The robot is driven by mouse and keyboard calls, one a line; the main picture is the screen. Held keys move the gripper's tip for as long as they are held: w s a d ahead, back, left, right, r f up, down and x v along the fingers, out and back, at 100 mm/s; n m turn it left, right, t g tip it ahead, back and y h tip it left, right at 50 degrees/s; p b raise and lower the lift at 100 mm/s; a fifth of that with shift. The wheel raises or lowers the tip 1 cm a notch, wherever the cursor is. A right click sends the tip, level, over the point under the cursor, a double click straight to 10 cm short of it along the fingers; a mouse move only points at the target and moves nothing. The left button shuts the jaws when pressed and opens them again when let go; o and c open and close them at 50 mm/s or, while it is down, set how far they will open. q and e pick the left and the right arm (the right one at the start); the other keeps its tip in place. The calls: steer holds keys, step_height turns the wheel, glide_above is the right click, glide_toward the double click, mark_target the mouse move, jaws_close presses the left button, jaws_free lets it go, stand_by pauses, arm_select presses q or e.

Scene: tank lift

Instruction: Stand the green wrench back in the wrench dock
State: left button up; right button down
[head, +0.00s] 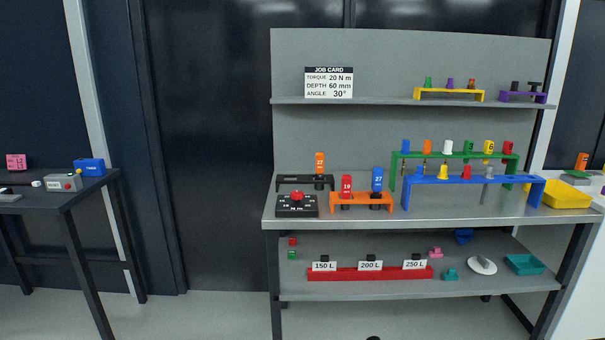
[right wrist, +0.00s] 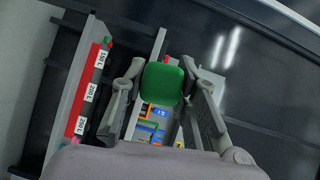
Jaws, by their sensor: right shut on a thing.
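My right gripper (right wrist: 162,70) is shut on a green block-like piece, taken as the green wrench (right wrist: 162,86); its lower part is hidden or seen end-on. Neither gripper shows in the head view. On the bench, an orange stand (head: 362,197) bears a red piece marked 19 (head: 346,186) and a blue piece marked 27 (head: 378,180), with a gap between them. I cannot tell which of these is the wrench dock.
A black box with a red knob (head: 297,204) sits left of the orange stand. Green (head: 396,172) and blue (head: 462,184) racks with several bits stand to the right. A yellow tray (head: 566,194) is at the far right. A red labelled bar (head: 345,275) lies on the lower shelf.

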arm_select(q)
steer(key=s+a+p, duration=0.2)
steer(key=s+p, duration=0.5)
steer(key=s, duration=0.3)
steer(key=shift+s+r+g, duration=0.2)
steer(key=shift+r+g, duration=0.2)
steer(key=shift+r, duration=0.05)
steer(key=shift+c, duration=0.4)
arm_select(e)
steer(key=s+d+r+m+t+h, duration=0.3)
steer(key=s+r+m+h, duration=0.3)
steer(key=s+r+h, duration=0.2)
step_height(320, 180, up, 2)
steer(key=shift+s+d+r+m+h, duration=0.2)
steer(key=shift+d+m+h, duration=0.25)
steer(key=shift+h, duration=0.35)
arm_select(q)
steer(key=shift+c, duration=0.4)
arm_select(e)
steer(key=shift+d+f, duration=0.1)
